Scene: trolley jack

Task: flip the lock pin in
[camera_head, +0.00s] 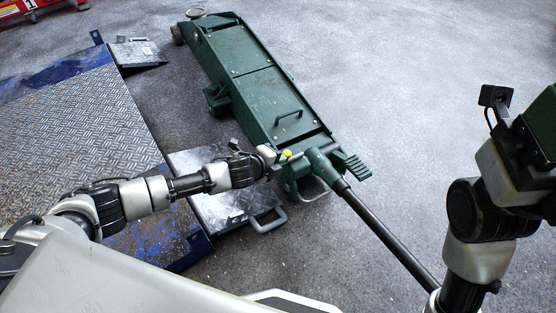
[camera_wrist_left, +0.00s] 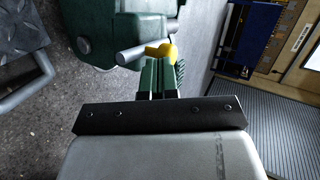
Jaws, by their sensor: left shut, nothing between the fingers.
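The lock pin has a yellow tip (camera_head: 287,153) at the handle socket of the green trolley jack (camera_head: 255,85). In the left wrist view, the yellow tip (camera_wrist_left: 162,51) sits at the end of a grey rod (camera_wrist_left: 135,54), just beyond my fingertips. My left gripper (camera_head: 275,155) is shut and empty beside the socket. Its green fingers (camera_wrist_left: 160,76) are together, close to the yellow tip; I cannot tell whether they touch it. My right arm is at the right edge, with its end partly cut off and no fingers clearly visible.
The jack's long black handle (camera_head: 385,234) slopes down to the right toward my right arm. A blue-edged tread-plate ramp (camera_head: 85,120) and a grey plate with a loop handle (camera_head: 268,220) lie at left. Open floor lies right of the jack.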

